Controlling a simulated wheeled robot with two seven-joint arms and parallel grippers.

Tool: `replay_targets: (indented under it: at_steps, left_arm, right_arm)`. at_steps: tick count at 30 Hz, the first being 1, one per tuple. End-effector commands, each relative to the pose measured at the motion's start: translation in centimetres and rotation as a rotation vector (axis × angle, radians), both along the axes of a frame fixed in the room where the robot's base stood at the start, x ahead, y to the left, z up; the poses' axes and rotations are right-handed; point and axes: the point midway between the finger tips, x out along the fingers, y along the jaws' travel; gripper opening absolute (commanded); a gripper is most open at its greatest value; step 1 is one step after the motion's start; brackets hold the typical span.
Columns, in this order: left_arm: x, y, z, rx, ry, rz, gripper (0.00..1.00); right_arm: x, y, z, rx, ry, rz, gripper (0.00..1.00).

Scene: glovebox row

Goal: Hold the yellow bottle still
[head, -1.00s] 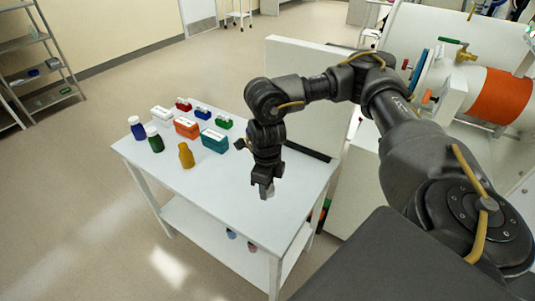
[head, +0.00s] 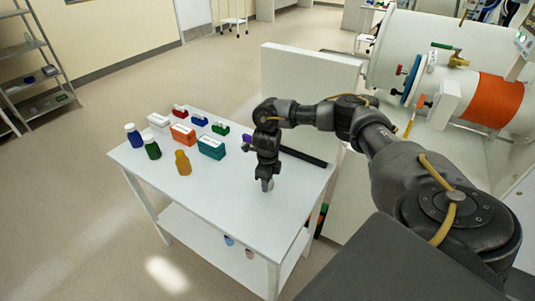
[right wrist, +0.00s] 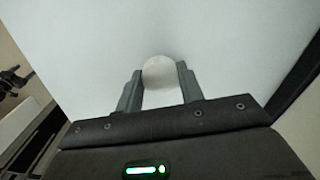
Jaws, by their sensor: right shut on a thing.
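The yellow bottle (head: 183,163) stands upright on the white table (head: 215,225), toward its front left, in the head view. It is apart from both grippers; nothing touches it. My right gripper (head: 267,184) is over the right part of the table, to the right of the bottle. It is shut on a pale round thing (right wrist: 160,72), which shows between the two fingers in the right wrist view. Whether that thing touches the table I cannot tell. The yellow bottle does not show in the right wrist view. My left gripper is in no view.
A blue bottle (head: 133,136) and a green bottle (head: 152,148) stand left of the yellow one. Behind are white (head: 159,123), orange (head: 183,134) and teal boxes (head: 211,146) and several small coloured items. The table's front right is clear. A glovebox (head: 440,60) stands behind.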

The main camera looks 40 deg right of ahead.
Motion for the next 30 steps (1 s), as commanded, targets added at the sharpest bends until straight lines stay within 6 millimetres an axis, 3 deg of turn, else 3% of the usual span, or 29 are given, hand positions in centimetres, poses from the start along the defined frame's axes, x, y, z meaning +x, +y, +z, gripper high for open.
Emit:
replay_targets:
  at_steps: [6, 18, 19, 21, 24, 30]
  left_arm:
    - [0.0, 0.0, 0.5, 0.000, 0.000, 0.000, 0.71]
    - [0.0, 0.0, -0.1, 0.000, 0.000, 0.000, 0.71]
    - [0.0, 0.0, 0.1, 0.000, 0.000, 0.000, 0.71]
    - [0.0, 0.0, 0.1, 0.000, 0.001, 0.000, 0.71]
    - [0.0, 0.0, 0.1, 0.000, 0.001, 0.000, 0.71]
    - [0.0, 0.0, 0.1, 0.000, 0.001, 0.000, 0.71]
  right_arm:
    - [-0.1, 0.0, -2.3, -0.001, 0.002, 0.001, 0.10]
    - [-0.1, 0.0, -3.0, -0.001, 0.000, 0.001, 0.10]
    - [-0.1, 0.0, -2.8, -0.001, 0.000, 0.001, 0.40]
    - [-0.1, 0.0, -2.8, -0.001, 0.000, 0.001, 0.49]
    - [-0.1, 0.1, -2.8, -0.001, 0.002, 0.002, 0.59]
    - [-0.1, 0.1, -2.8, 0.000, 0.002, 0.002, 0.59]
